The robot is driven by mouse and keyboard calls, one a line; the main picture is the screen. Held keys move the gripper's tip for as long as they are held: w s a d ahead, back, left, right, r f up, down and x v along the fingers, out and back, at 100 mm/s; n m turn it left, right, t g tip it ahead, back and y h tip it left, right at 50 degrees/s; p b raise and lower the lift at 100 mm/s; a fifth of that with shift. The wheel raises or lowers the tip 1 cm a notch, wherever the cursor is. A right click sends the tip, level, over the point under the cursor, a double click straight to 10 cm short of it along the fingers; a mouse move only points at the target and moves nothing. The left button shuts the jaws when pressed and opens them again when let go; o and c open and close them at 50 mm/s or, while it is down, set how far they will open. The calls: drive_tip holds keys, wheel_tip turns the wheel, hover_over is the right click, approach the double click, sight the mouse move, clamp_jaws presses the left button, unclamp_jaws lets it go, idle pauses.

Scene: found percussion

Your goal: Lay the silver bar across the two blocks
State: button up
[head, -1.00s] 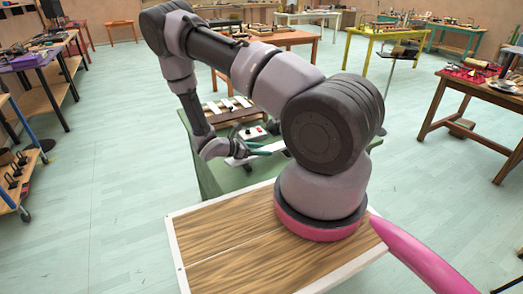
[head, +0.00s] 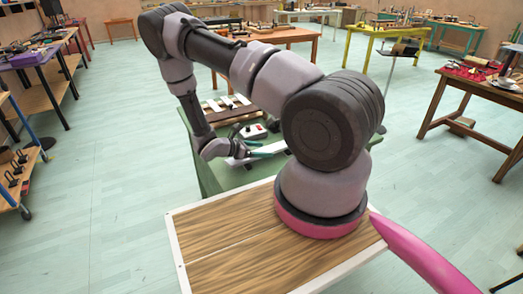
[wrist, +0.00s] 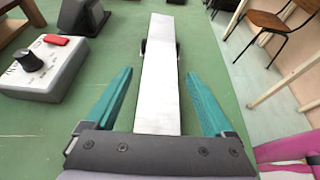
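The silver bar (wrist: 160,70) runs lengthwise up the wrist view, and part of it shows in the head view (head: 270,148). Small dark parts, perhaps one block (wrist: 145,47), show at both edges of the bar beyond my fingertips. The second block cannot be made out. My gripper (wrist: 158,74) is open, with one teal finger on each side of the bar and green gaps between. In the head view my gripper (head: 245,157) is low over the green table, partly hidden by my arm.
On the green table (wrist: 228,115), a pale box with a knob and red switch (wrist: 42,68) stands left of my gripper. A dark wedge-shaped object (wrist: 83,15) is beyond it. The table's right edge is close, with floor and a chair (wrist: 280,22) past it.

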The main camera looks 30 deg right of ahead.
drive_tip(key=shift+r, duration=0.15)
drive_tip(key=v, duration=1.2)
drive_tip(key=shift+r, duration=0.45)
drive_tip(key=s+r+m+g+y, duration=0.1)
drive_tip(key=s+r+m+y, duration=0.2)
drive_tip(key=r, duration=0.6)
drive_tip(key=s+r+m+y, duration=0.1)
drive_tip(key=r+m+y, duration=0.2)
drive_tip(key=r+m, duration=0.45)
drive_tip(key=s+r+m+g+y, duration=0.1)
drive_tip(key=r+m+y, duration=0.2)
drive_tip(key=r, duration=0.7)
drive_tip(key=s+a+r+m+t+y, duration=0.1)
drive_tip(key=s+r+m+t+y, duration=0.2)
drive_tip(key=s+r, duration=0.4)
drive_tip(key=s+a+r+m+t+y, duration=0.1)
drive_tip(key=s+r+m+t+y, duration=0.2)
drive_tip(key=r, duration=0.9)
drive_tip(key=s+m+t, duration=0.2)
drive_tip(key=s+m, duration=0.1)
drive_tip(key=s, duration=0.1)
drive_tip(key=shift+r, duration=0.15)
drive_tip(key=shift+a, duration=0.15)
